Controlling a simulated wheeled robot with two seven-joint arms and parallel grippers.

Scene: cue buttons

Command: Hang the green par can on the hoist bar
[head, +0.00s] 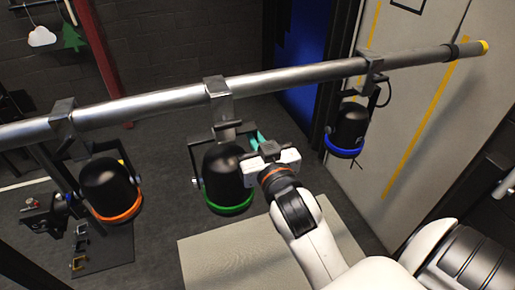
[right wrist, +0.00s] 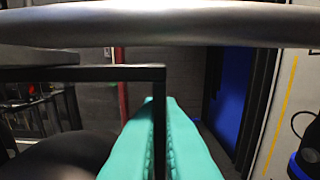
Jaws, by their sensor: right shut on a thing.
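The green par can (head: 222,170), a black lamp with a green front ring, hangs lens-down below the steel hoist bar (head: 290,80) near its middle. Its clamp (head: 218,88) appears to be over the bar; whether it is fully seated cannot be told. My right gripper (head: 258,140) comes from the lower right, its teal fingers at the lamp's right side. In the right wrist view the fingers (right wrist: 158,110) are shut on the black yoke (right wrist: 100,73), just below the bar (right wrist: 200,25). The left gripper is not in view.
An orange-ringed par can (head: 110,188) hangs to the left and a blue-ringed one (head: 349,128) to the right. A black fixture (head: 45,215) is at the far left. A pale mat (head: 240,258) lies below. A yellow-striped wall panel (head: 415,120) stands at right.

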